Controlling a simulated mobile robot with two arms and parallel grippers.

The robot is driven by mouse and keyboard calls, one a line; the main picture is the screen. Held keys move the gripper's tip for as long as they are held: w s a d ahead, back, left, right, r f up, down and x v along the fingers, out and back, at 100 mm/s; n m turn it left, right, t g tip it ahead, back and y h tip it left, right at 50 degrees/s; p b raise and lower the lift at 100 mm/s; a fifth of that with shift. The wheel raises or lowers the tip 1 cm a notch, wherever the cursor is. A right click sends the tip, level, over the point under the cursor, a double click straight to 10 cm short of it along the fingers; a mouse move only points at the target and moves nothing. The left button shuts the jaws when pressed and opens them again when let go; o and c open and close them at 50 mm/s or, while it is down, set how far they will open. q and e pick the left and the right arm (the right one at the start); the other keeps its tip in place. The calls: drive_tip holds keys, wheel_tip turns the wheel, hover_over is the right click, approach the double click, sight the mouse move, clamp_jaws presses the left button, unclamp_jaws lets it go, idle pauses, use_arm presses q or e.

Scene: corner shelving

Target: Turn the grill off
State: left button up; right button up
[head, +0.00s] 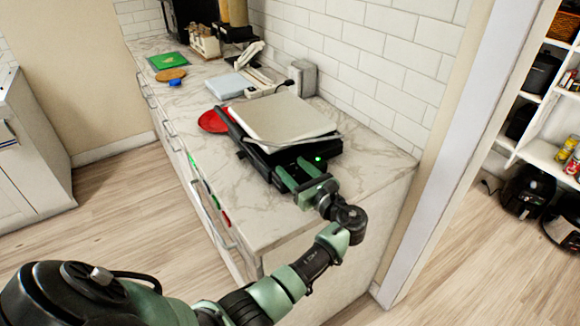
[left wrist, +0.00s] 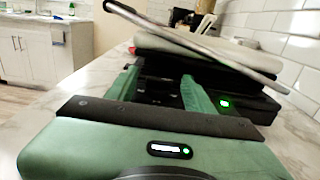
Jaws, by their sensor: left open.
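The grill (head: 280,122) sits on the marble counter, with a pale lid and a black base. In the left wrist view, the grill (left wrist: 215,52) has a grey bar handle (left wrist: 190,42) slanting across its front. A small green light (head: 319,159) is lit on the base; it also glows in the left wrist view (left wrist: 225,103), just right of my right-hand finger. My left gripper (head: 293,172) is open, its green fingers pointing at the front of the base. In the left wrist view, nothing shows between the fingers (left wrist: 160,90). Contact cannot be told. My right gripper is out of view.
A red round item (head: 213,121) lies beside the grill. A pale blue box (head: 229,86) and a grey block (head: 302,77) stand behind it. The marble counter (head: 255,215) is bare in front. A tiled wall (head: 385,75) runs along the back.

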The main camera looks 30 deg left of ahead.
use_arm(q)
drive_tip(key=b+v, duration=0.1)
drive_tip(key=v, duration=0.4)
drive_tip(key=shift+s+d, duration=0.15)
drive_tip(key=shift+d, duration=0.25)
